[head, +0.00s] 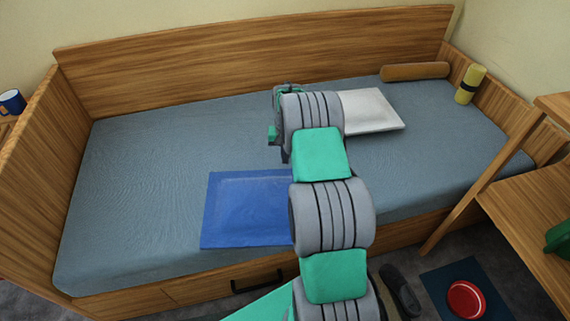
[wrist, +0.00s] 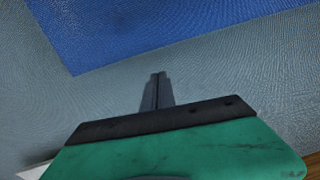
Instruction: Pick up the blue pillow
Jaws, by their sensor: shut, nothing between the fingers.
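The blue pillow (head: 243,212) is flat and rectangular. It lies on the grey-blue mattress (head: 135,180) near the front edge of the bed, with its right end hidden behind my arm. In the wrist view the pillow (wrist: 150,28) fills the upper part, beyond my fingertips. My gripper (wrist: 158,76) is shut and empty, with bare mattress around its fingers and a gap between them and the pillow. In the head view my wrist is above the mattress past the pillow's far right corner, and the fingers are hard to make out.
A white pillow (head: 372,110) lies right of my wrist. A brown roll (head: 415,71) and a yellow cylinder (head: 470,84) are at the right end. Wooden bed boards (head: 250,55) rise behind and at both ends. A wooden desk (head: 535,205) stands front right. The mattress's left half is clear.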

